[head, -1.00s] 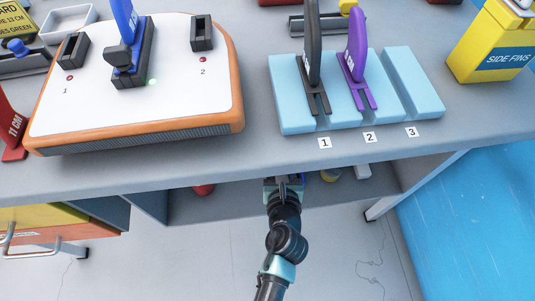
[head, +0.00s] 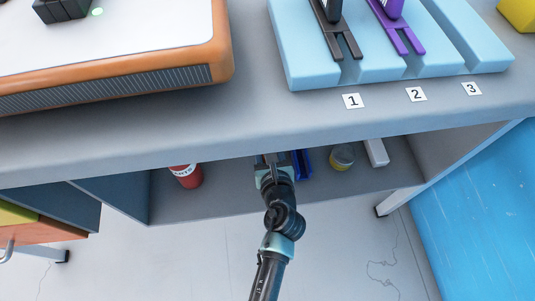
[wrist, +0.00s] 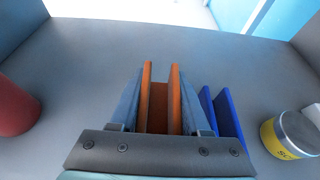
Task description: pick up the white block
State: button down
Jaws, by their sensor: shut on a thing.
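A long white block (head: 376,152) lies on the low shelf under the bench, at the right in the head view. The bench edge and my arm hide most of this in the head view.
A blue U-shaped piece (head: 302,163) stands just right of my gripper, then a yellow-labelled tin (head: 342,157). A red container (head: 186,175) stands to the left. The bench top (head: 250,120) overhangs the shelf (head: 220,200). A bench leg (head: 392,201) is at the right.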

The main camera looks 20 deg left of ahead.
jog(key=shift+f+b, duration=1.2)
jog(key=shift+f, duration=0.5)
jog(key=shift+f, duration=0.15)
jog(key=shift+c, duration=1.8)
grip_release()
jog(key=shift+s+d+r, duration=0.1)
jog(key=shift+s+r, duration=0.05)
jog(key=shift+r, duration=0.1)
jog(key=p+v, duration=0.4)
jog(key=v, duration=0.6)
jog(key=shift+s+d, duration=0.1)
jog(key=shift+s, duration=0.05)
jog(key=shift+o, duration=0.6)
jog(key=shift+s+d+r, duration=0.25)
jog(key=shift+s+d, duration=0.1)
jog(key=shift+s, duration=0.1)
